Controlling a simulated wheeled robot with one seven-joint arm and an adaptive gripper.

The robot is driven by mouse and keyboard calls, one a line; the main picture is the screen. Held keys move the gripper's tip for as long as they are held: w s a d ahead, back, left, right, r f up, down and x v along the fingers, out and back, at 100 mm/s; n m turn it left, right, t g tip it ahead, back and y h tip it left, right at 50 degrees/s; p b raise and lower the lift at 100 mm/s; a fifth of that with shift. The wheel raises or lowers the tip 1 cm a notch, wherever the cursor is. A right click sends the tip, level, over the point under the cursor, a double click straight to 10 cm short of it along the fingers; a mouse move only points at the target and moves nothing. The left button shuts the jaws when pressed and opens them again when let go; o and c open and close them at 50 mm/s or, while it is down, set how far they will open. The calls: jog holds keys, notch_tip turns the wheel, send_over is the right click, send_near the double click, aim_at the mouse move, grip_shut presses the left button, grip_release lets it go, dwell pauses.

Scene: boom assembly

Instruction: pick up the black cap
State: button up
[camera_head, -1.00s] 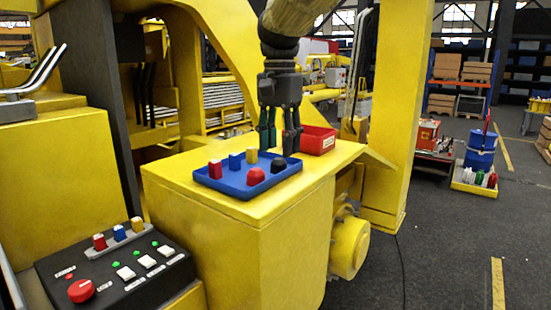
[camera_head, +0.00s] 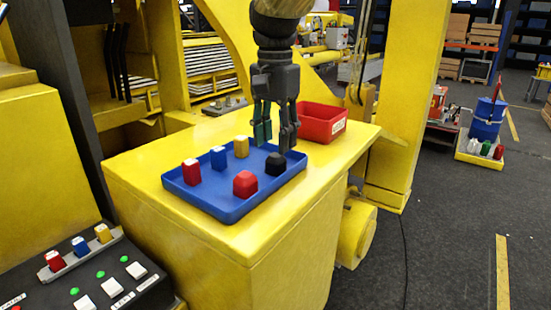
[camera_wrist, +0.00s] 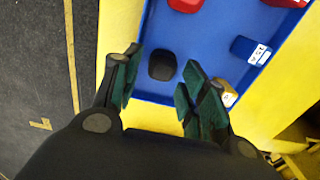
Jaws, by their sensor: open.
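The black cap (camera_head: 276,164) stands in the right part of the blue tray (camera_head: 226,211), beside the red cap (camera_head: 245,184). In the wrist view the black cap (camera_wrist: 162,65) lies just beyond the fingertips, between the two fingers' lines. My gripper (camera_head: 273,143) is open and empty, pointing down above the tray's back right part. In the wrist view my gripper (camera_wrist: 158,80) has its green-padded fingers spread apart. I cannot tell its exact height over the cap.
The tray also holds a red block (camera_head: 191,173), a blue block (camera_head: 218,158) and a yellow block (camera_head: 241,147). A red bin (camera_head: 322,123) stands behind on the yellow cabinet top (camera_head: 345,150). A button panel (camera_head: 105,275) is at the lower left.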

aim_at(274, 153)
jog(key=f, duration=0.2)
jog(key=w+f+p, duration=0.1)
jog(key=f, duration=0.1)
jog(key=w+f+p, duration=0.1)
jog(key=f, duration=0.1)
jog(key=shift+w+a+f, duration=0.1)
jog(key=shift+w+a, duration=0.05)
jog(key=shift+w, duration=0.1)
jog(key=shift+s+f, duration=0.15)
jog(key=shift+f, duration=0.05)
jog(key=shift+s+r, duration=0.1)
jog(key=shift+s, duration=0.5)
jog(key=shift+c, duration=1.4)
